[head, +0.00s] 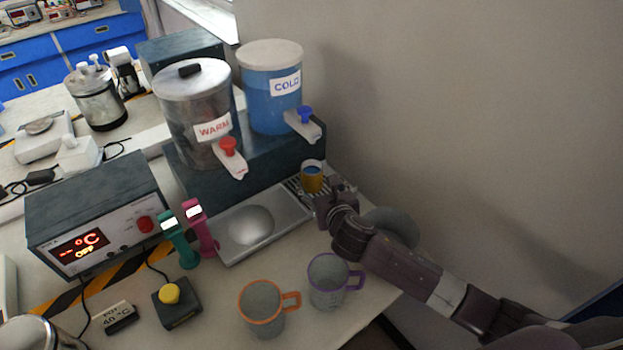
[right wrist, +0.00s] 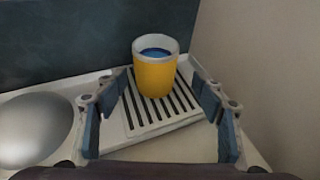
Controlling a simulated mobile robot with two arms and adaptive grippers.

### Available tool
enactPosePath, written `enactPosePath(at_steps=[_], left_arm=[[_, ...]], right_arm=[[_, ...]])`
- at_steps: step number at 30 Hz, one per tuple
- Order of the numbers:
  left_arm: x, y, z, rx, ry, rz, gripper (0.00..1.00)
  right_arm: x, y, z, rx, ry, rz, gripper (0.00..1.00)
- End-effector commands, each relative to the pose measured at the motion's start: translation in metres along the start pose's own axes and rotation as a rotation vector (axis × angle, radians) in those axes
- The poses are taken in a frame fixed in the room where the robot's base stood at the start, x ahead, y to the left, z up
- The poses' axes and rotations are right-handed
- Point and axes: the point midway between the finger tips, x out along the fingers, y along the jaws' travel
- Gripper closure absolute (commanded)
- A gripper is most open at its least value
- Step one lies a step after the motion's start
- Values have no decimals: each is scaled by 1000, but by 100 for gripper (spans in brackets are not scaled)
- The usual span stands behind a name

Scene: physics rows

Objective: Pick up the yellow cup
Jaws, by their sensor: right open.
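The yellow cup (head: 312,177) has a pale rim and blue inside. It stands upright on a slotted drip grate below the cold dispenser. In the right wrist view the yellow cup (right wrist: 155,72) is ahead of my right gripper (right wrist: 160,118), roughly centred between its fingers and just beyond them. My right gripper (head: 334,197) is open and empty, close to the cup's near right side in the head view. I cannot see contact with the cup. My left gripper does not show.
The cold dispenser (head: 269,97) and warm dispenser (head: 198,119) stand behind the cup. An orange-handled mug (head: 262,312) and a purple-handled mug (head: 328,284) stand nearer on the table. A metal plate (head: 262,228) lies left of the grate (right wrist: 168,122). A bare wall rises at right.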

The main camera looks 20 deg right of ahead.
Motion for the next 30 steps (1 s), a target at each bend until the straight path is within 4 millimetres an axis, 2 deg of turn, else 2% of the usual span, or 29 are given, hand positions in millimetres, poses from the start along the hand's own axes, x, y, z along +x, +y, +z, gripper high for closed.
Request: enactPosePath(at_steps=[12, 21, 23, 30], left_arm=[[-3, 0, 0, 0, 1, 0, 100], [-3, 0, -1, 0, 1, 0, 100], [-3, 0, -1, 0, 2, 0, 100], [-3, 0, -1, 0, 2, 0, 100]], right_arm=[[46, 7, 1, 1, 1, -1, 37], [50, 7, 1, 1, 0, 0, 37], [50, 7, 1, 1, 0, 0, 42], [50, 7, 1, 1, 0, 0, 68]])
